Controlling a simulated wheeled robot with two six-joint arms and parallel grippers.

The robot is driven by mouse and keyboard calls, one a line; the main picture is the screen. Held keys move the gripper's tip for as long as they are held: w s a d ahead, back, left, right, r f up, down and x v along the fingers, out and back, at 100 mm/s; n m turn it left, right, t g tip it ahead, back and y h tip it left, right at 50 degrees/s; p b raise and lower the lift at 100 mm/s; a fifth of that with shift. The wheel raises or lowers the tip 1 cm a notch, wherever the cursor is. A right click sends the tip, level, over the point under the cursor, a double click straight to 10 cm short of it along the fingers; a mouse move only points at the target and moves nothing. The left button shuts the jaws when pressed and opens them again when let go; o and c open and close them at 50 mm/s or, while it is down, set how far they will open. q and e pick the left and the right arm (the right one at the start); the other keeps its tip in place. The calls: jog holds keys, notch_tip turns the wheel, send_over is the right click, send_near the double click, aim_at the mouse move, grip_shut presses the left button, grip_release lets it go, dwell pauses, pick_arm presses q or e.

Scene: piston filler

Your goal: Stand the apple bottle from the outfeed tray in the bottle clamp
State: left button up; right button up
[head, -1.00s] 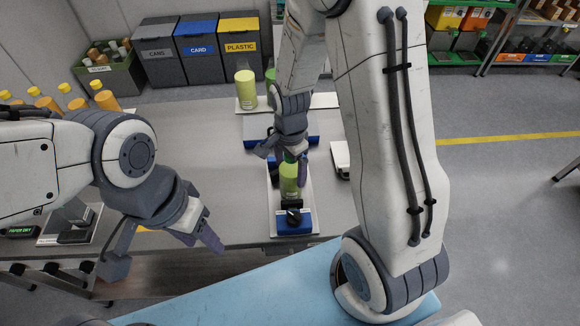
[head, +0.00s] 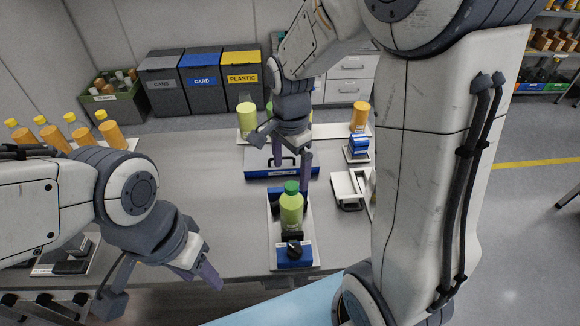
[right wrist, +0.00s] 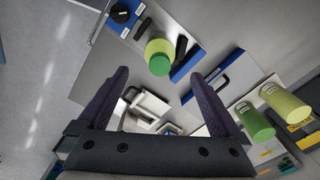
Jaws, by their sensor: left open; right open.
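The apple bottle (head: 291,210), light green with a darker green cap, stands upright on the white-based station with the blue clamp (head: 294,256) and its black knob. In the right wrist view the bottle (right wrist: 158,55) shows from above, between dark parts of the station. How tightly the clamp holds it cannot be seen. My right gripper (head: 290,165) is open and empty behind the bottle, apart from it; its two fingers also show spread in the right wrist view (right wrist: 160,85). My left gripper (head: 160,282) is open and empty at the table's front left, far from the bottle.
A white tray (head: 241,141) with light green containers stands at the back. Orange-bodied bottles (head: 82,131) stand at left. The table's middle left is clear.

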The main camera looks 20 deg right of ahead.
jog(key=s+a+r+n, duration=0.1)
jog(key=s+a+n, duration=0.5)
jog(key=s+n, duration=0.3)
jog(key=s+a+r+n+y, duration=0.1)
jog(key=s+a+r+n, duration=0.1)
jog(key=s+a+n, duration=0.4)
jog(key=s+n, duration=0.3)
jog(key=n, duration=0.3)
jog(key=shift+a+n, duration=0.2)
jog(key=shift+n, duration=0.2)
dwell(0.5)
